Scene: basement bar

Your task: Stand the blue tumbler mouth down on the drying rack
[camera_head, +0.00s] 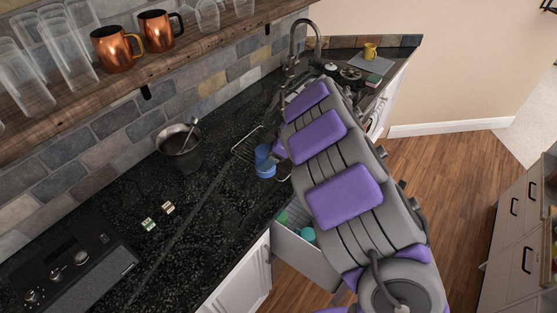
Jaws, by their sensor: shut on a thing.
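The blue tumbler (263,155) is small in the picture, at the end of my arm over the dark counter. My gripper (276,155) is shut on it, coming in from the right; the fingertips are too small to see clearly. The tumbler's lower blue part (265,170) is near the front of the wire drying rack (247,143). I cannot tell which way its mouth faces or whether it touches the rack. My arm hides the right part of the rack.
A dark metal bucket (179,152) stands left of the rack. Two small boxes (150,224) lie on the counter. An open drawer (291,248) holds green and teal things below my arm. A shelf with copper mugs (117,50) and glasses hangs above. The faucet (305,38) is behind.

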